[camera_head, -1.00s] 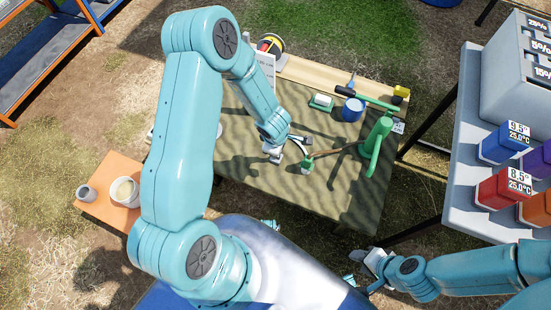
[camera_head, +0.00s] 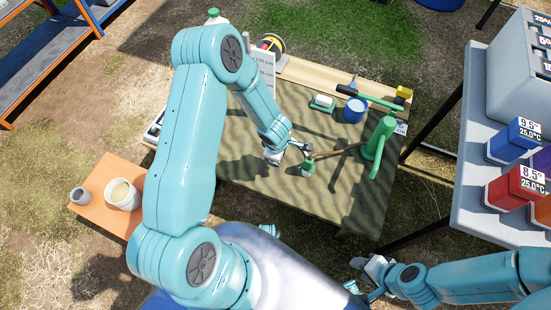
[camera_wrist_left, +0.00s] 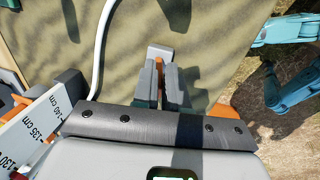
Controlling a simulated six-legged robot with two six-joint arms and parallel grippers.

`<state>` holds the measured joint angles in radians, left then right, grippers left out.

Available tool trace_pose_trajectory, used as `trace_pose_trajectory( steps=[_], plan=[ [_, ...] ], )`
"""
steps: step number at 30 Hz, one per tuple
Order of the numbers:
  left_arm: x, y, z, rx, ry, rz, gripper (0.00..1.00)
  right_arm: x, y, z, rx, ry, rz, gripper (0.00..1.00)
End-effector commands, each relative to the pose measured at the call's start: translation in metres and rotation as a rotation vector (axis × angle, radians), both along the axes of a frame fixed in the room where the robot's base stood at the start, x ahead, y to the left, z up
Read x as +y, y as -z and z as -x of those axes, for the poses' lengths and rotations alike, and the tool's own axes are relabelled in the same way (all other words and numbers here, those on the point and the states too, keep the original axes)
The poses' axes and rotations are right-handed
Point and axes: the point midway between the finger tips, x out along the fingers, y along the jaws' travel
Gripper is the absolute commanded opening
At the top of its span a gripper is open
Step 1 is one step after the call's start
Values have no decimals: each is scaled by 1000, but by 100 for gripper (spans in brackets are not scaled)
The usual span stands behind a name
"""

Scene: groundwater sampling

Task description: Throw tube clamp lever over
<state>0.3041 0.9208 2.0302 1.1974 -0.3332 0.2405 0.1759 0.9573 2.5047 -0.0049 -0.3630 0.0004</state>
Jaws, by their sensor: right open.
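My left gripper (camera_head: 296,150) hangs over the cloth-covered table in the head view, close to a small green fitting (camera_head: 308,166). In the left wrist view its grey fingers (camera_wrist_left: 163,82) are close together, with a thin orange strip (camera_wrist_left: 159,68) showing between them; whether they grip it is unclear. A light grey pad (camera_wrist_left: 160,51) shows at their tips. A white curved tube (camera_wrist_left: 98,50) runs beside them. I cannot make out the tube clamp lever for certain. My right gripper (camera_head: 363,272) is open and empty, low in front of the table.
A brown rod joins the fitting to a green pump-like stand (camera_head: 378,142) on the table (camera_head: 265,190). A blue container (camera_head: 354,109) stands behind. An orange side table (camera_head: 97,200) holds a white bucket (camera_head: 122,194). A grey bench (camera_head: 470,160) with coloured boxes stands at right.

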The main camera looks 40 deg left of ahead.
Motion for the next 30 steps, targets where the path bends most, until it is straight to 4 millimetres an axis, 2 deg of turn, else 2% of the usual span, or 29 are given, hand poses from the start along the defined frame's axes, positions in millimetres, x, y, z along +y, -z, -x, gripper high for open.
trace_pose_trajectory(
  steps=[5,30],
  plan=[
    [0,0,0,2,0,0,0,0,0,0,0,0,0,43],
    [4,-2,-8,20,-2,-1,0,0,-29,0,0,0,0,43]
  ],
)
